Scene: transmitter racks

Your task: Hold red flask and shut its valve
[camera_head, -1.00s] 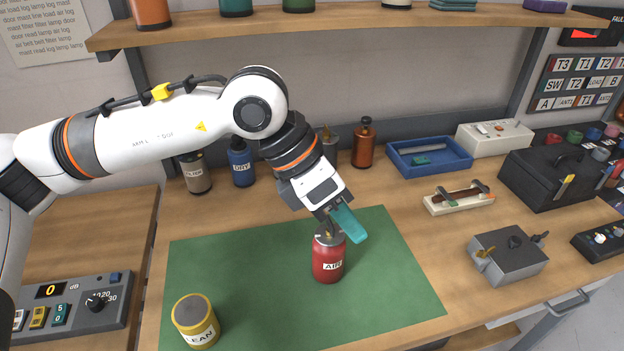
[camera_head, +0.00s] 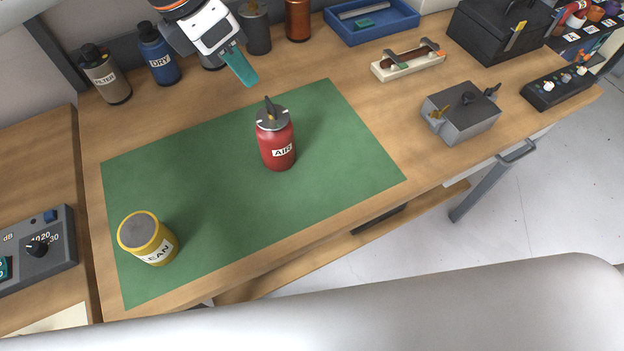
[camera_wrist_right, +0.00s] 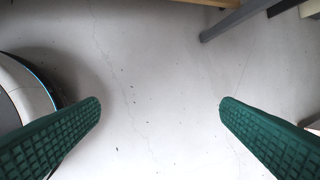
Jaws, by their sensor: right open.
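The red flask (camera_head: 277,150), labelled AIR, stands upright on the green mat (camera_head: 205,195) in the head view. Its grey top carries a small dark valve lever (camera_head: 268,105) and pale marks. My left gripper (camera_head: 243,72) is above and behind the flask, apart from it. One teal finger shows clearly; the other is hidden, so its opening is unclear. My right gripper (camera_wrist_right: 160,105) shows in the right wrist view, its two green ridged fingers wide apart with only pale floor between them.
A yellow CLEAN can (camera_head: 148,240) stands at the mat's front left. A blue DRY bottle (camera_head: 158,58) and other bottles line the back. A grey valve box (camera_head: 460,113) and a blue tray (camera_head: 372,24) are to the right. The mat around the flask is clear.

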